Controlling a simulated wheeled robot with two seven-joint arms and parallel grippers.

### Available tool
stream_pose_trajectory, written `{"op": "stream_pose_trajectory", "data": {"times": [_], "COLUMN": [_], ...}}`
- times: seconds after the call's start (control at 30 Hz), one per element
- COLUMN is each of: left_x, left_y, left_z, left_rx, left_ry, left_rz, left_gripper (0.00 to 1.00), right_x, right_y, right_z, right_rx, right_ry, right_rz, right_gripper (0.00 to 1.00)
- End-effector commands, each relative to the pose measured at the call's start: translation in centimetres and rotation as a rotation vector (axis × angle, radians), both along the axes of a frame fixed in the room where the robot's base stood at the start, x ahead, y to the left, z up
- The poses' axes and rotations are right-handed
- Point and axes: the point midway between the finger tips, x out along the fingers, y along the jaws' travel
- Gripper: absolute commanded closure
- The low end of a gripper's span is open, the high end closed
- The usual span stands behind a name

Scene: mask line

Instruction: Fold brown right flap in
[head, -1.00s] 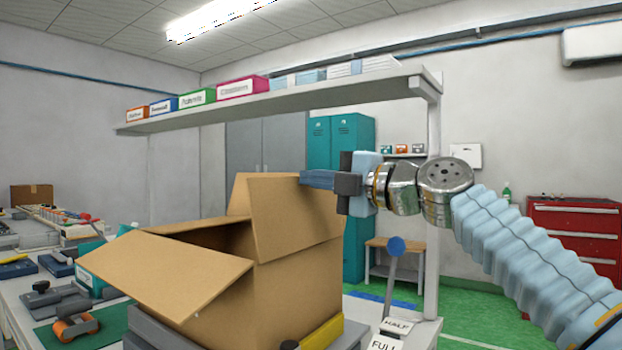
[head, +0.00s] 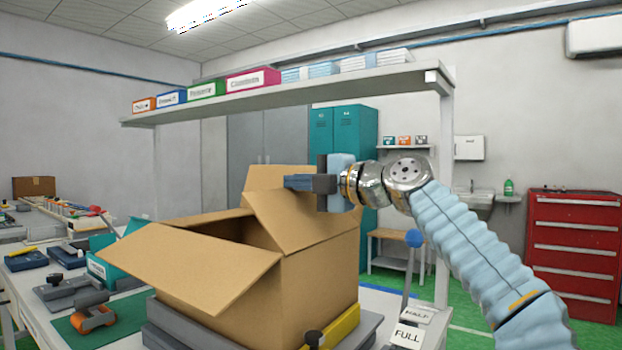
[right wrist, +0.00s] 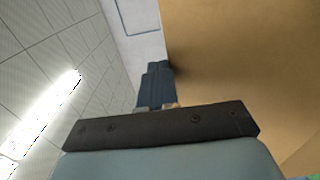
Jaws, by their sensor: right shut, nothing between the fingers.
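A brown cardboard box (head: 318,287) stands with its top open on a grey platform. Its right flap (head: 300,215) leans inward over the opening, tilted, not flat. The near-left flap (head: 195,270) sticks outward, and a back flap (head: 272,178) stands up behind. My right gripper (head: 290,182) is shut and empty, its fingers pointing left at the upper edge of the right flap. In the right wrist view the closed fingers (right wrist: 158,80) lie against or very near the brown cardboard (right wrist: 235,60); I cannot tell if they touch. My left gripper is not in view.
A shelf (head: 290,94) with coloured boxes runs above the bench. A blue-knobbed lever (head: 413,238) and a FULL label (head: 407,336) stand right of the box. An orange tape dispenser (head: 93,314) lies to the left. A red drawer cabinet (head: 572,250) stands at right.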

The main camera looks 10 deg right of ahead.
Motion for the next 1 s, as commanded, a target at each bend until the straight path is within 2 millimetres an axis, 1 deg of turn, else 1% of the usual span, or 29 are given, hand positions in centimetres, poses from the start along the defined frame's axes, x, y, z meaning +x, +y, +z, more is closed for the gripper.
{"op": "stream_pose_trajectory", "data": {"times": [0.03,0.27,0.4,0.6,0.7,0.8,1.0], "left_x": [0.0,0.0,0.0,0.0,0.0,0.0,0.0], "left_y": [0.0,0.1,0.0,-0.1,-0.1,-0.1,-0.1], "left_z": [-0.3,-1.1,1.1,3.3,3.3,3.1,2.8], "left_rx": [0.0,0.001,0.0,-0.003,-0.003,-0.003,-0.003], "left_ry": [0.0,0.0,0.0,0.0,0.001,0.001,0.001], "left_rz": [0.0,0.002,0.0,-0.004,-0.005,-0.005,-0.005], "left_gripper": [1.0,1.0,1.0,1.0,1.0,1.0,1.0], "right_x": [0.4,1.7,1.9,2.4,2.4,2.5,2.6], "right_y": [0.3,1.6,1.8,2.5,2.4,2.4,2.6], "right_z": [-0.5,-2.2,-2.3,-3.8,-4.9,-5.7,-6.2], "right_rx": [0.001,-0.002,-0.064,-0.221,-0.268,-0.28,-0.282], "right_ry": [0.001,0.004,0.063,0.214,0.268,0.284,0.284], "right_rz": [0.001,0.001,0.001,0.014,0.003,-0.001,-0.001], "right_gripper": [1.0,1.0,1.0,1.0,1.0,1.0,1.0]}}
